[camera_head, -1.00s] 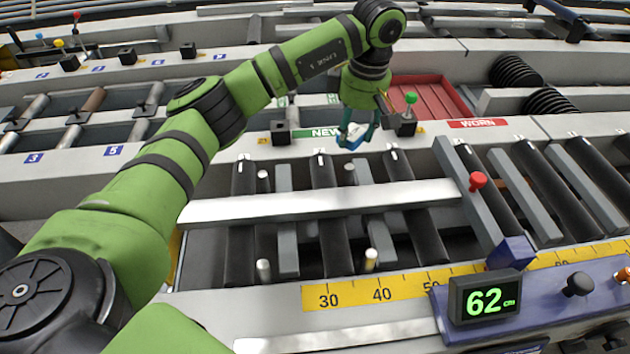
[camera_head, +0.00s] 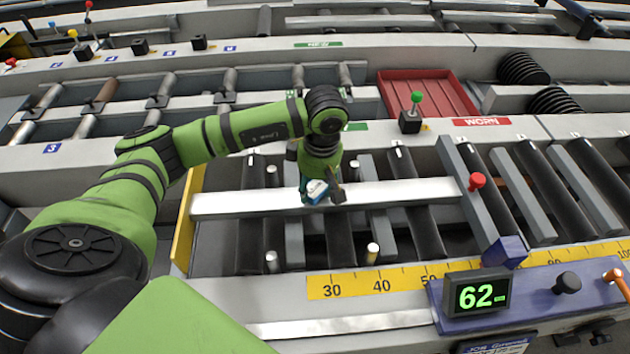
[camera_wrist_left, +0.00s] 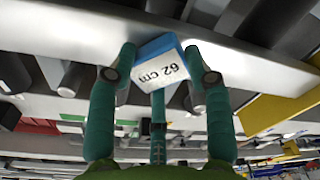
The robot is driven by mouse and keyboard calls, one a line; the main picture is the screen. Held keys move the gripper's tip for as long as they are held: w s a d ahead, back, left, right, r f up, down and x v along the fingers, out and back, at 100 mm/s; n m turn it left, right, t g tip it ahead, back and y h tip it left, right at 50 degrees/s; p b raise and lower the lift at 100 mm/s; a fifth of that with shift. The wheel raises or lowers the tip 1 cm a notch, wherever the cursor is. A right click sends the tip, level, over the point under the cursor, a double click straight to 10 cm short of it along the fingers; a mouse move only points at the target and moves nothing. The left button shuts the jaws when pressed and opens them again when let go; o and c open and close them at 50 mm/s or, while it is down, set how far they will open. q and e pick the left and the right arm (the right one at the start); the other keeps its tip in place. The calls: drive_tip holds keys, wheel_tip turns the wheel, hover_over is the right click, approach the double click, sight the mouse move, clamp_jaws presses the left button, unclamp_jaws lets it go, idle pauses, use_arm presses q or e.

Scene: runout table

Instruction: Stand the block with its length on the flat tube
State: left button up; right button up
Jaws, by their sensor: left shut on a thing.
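My left gripper (camera_head: 318,190) is shut on a small block (camera_head: 316,191) with a blue edge and a white face. In the left wrist view the block (camera_wrist_left: 158,70) reads "62 cm" and sits between the teal fingers (camera_wrist_left: 160,85). The flat tube (camera_head: 410,192) is a long silver bar lying across the dark rollers. In the head view the block overlaps the tube's left-middle part. In the wrist view the tube (camera_wrist_left: 255,75) passes just behind the block; I cannot tell whether they touch. My right gripper is not in view.
A display (camera_head: 477,295) reads 62 cm beside a yellow ruler (camera_head: 375,283). A red tray (camera_head: 425,93) lies behind. The tube's right half is clear.

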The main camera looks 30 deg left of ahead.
sight(319, 192)
use_arm(q)
drive_tip(key=shift+f, duration=0.15)
drive_tip(key=shift+f, duration=0.1)
drive_tip(key=o, duration=1.1)
drive_tip(key=shift+o, duration=0.2)
drive_tip(key=shift+r, duration=0.3)
wheel_tip(319, 192, up, 12)
drive_tip(key=d+b, duration=0.1)
drive_tip(key=b, duration=0.1)
drive_tip(key=shift+f, duration=0.15)
